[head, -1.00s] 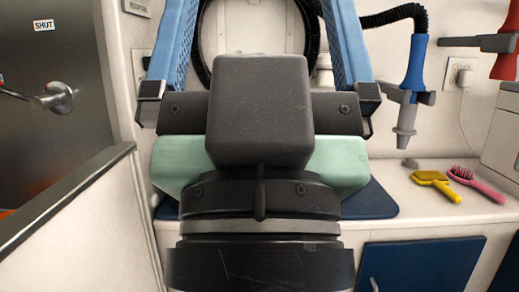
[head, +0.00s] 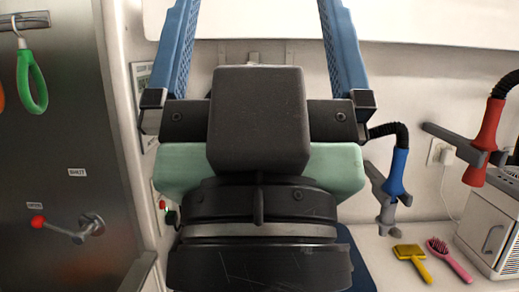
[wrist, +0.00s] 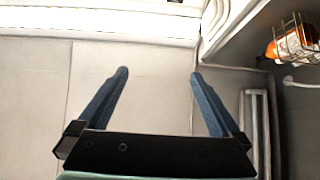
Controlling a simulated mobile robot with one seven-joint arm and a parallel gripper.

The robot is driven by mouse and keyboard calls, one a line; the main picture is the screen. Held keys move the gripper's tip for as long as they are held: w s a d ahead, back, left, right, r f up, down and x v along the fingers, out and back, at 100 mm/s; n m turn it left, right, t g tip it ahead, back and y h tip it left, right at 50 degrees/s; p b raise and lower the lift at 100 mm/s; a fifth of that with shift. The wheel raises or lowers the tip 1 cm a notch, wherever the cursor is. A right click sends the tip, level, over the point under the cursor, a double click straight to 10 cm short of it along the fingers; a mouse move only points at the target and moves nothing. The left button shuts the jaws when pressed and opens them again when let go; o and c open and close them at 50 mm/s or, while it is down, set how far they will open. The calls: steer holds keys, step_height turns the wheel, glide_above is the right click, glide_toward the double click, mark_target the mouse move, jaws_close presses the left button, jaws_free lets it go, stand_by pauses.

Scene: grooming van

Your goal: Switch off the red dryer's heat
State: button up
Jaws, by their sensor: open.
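The red dryer (head: 486,132) hangs in a grey wall holder at the right of the head view, with a black hose running off the right edge. A heat switch on it is too small to make out. My gripper (head: 258,8) is open, its two blue fingers pointing up in the middle of the head view, to the left of the red dryer and apart from it. In the wrist view my gripper (wrist: 159,74) has nothing between its fingers, and the red dryer does not show there.
A blue dryer (head: 396,175) hangs in a holder between my gripper and the red one. A yellow brush (head: 413,261), a pink brush (head: 447,260) and a white box (head: 490,228) are on the counter. A metal door (head: 60,130) is left. A wire basket (wrist: 295,45) shows in the wrist view.

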step_height(320, 180, up, 8)
steer(key=p, duration=0.5)
